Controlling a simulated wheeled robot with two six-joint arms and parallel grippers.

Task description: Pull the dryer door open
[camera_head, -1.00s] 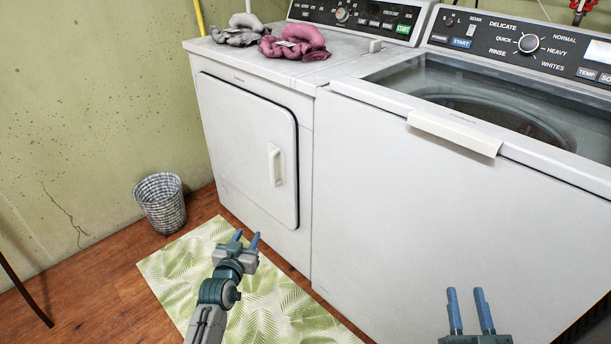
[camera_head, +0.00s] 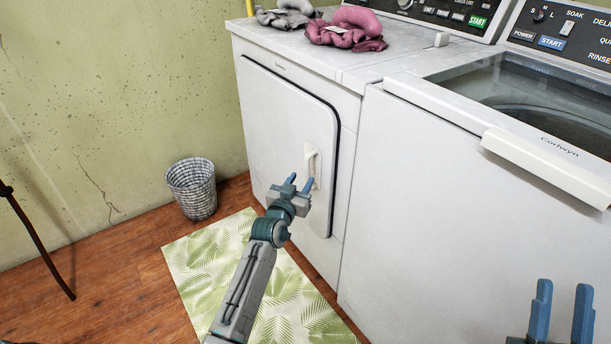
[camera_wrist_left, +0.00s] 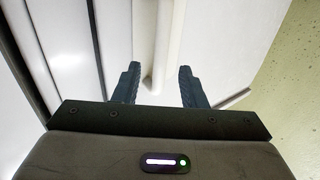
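The dryer door (camera_head: 286,130) is a white panel with a dark edge line on the front of the dryer, and it looks closed. Its white vertical handle (camera_head: 311,165) is at the door's right side. My left gripper (camera_head: 299,183) is open in front of the handle's lower part. In the left wrist view the handle (camera_wrist_left: 163,45) runs down between the two open fingers (camera_wrist_left: 157,86), with space on both sides. My right gripper (camera_head: 561,308) is open and empty at the bottom right, in front of the washer.
The washer (camera_head: 440,210) stands right of the dryer. A woven basket (camera_head: 192,188) stands by the wall. A green leaf-patterned mat (camera_head: 215,268) lies on the wood floor.

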